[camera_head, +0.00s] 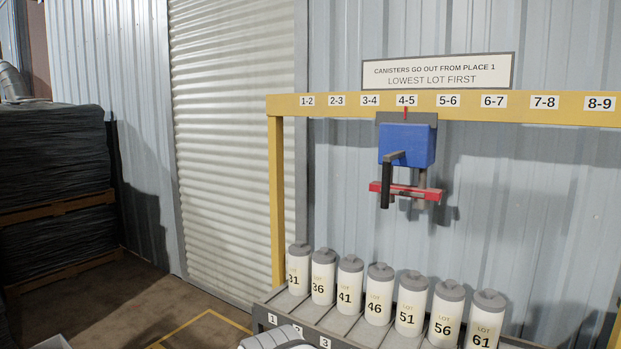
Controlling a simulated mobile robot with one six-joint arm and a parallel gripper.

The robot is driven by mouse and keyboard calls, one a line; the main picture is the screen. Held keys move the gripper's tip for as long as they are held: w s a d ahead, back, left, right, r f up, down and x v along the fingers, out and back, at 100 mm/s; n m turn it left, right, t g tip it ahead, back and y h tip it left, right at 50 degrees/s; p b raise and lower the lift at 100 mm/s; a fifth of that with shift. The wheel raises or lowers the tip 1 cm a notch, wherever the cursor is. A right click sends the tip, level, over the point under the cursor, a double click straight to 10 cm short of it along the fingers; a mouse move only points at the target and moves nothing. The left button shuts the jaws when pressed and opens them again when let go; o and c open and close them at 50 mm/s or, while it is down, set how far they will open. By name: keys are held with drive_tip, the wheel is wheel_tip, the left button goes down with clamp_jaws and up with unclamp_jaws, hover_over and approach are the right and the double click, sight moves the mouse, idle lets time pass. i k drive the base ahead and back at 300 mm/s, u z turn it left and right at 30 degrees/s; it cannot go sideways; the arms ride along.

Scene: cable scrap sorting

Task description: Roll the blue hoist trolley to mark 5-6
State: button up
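The blue hoist trolley (406,145) hangs from the yellow beam (350,106) by a grey carriage. A small red pointer on its top lines up with the 4-5 mark (406,100). Below the blue body are a black upright handle (385,187) and a red bar (413,192) with grey jaws, holding nothing that I can see. The 5-6 mark (448,100) is the adjacent label to the right on the beam. My gripper is not in view; only a grey and white part, probably of my arm, shows at the bottom edge.
Several white canisters with grey lids, such as lot 46 (379,296), stand in a row on a grey rack (292,309) below the beam. A sign (437,72) is above the beam. The beam is clear right of the trolley. Dark stacked pallets (55,160) stand left.

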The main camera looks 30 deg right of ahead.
sight(409, 138)
drive_tip(key=z, duration=0.5)
drive_tip(key=i, duration=0.75)
drive_tip(key=z, duration=0.35)
drive_tip(key=k, duration=0.85)
drive_tip(key=z, duration=0.2)
drive_tip(key=i, duration=0.85)
drive_tip(key=u, duration=0.05)
